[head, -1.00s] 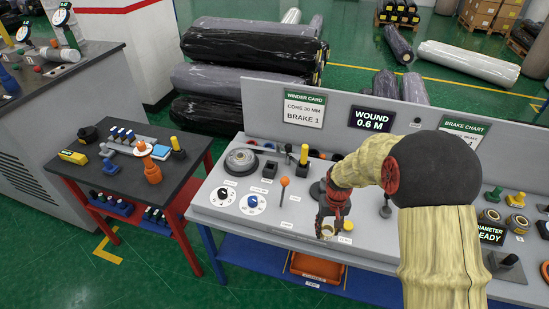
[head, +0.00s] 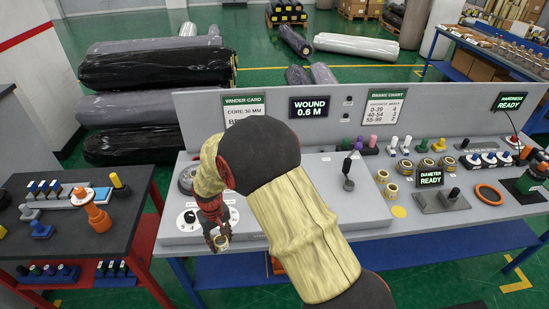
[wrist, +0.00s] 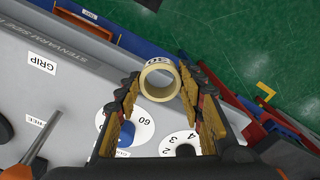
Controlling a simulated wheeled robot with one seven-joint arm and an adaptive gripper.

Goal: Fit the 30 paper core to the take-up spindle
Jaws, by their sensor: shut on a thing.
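A short tan paper core (wrist: 160,80) marked 30 is held between the fingertips of my gripper (wrist: 163,85) in the wrist view, its open end facing the camera. In the head view my gripper (head: 217,232) hangs low at the front left of the grey winder bench (head: 270,240), with the core (head: 222,242) at its tips. The core is clear of any spindle. A round grey unit (head: 186,180) at the bench's left end is partly hidden by my arm. I cannot tell which part is the take-up spindle; my arm covers the bench's middle.
Two white dials (wrist: 180,144) lie below my gripper. Several other cores (head: 391,190) stand on the right of the bench, near an orange ring (head: 489,194) and a dark post (head: 348,180). A dark tool table (head: 60,235) stands at the left. An upright panel (head: 300,135) backs the bench.

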